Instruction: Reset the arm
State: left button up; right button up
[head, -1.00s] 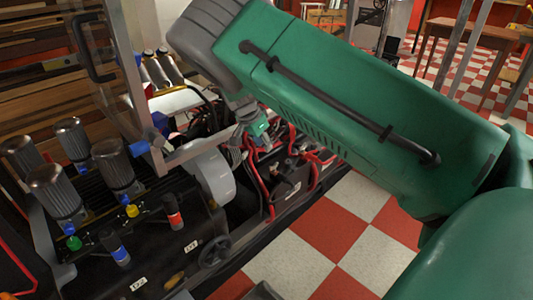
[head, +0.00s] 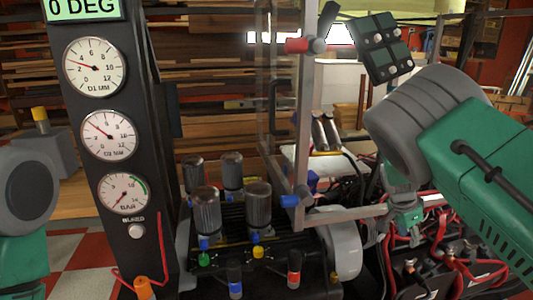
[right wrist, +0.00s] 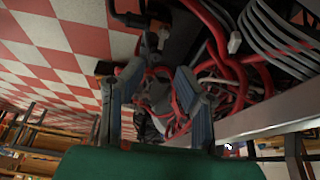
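My right arm, green with a grey wrist, comes in from the right in the head view. My right gripper (head: 407,222) points down near the red cables (head: 450,265), right of the white curved housing (head: 342,248). In the right wrist view its two fingers (right wrist: 155,85) stand apart, with no held object visible between them. Red cables (right wrist: 180,95) show beyond the fingers; whether the fingers touch any is unclear. Part of my left arm, a grey round joint, shows at the left edge of the head view; its gripper is out of frame.
A black post with three dials (head: 110,135) and a "0 DEG" display (head: 82,10) stands at left. Several metal cylinders (head: 207,212) sit on the black bench. A clear panel's metal frame (head: 305,110) rises left of my right arm. A dark button pad (head: 380,47) is above it.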

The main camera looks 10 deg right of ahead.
jog(key=s+a+f+n, duration=0.2)
jog(key=s+f+n, duration=0.6)
jog(key=s+f, duration=0.85)
jog(key=s+a+f+n+y, duration=0.2)
jog(key=s+a+n, duration=0.3)
jog(key=s, duration=0.6)
jog(key=s+a+r+n+y, duration=0.3)
jog(key=s+a+n, duration=0.2)
jog(key=s+a, duration=0.6)
notch_tip(320, 180, up, 15)
jog(key=w+p, duration=0.1)
jog(key=p, duration=1.5)
jog(key=shift+d+m, duration=0.3)
jog(key=shift+d, duration=0.05)
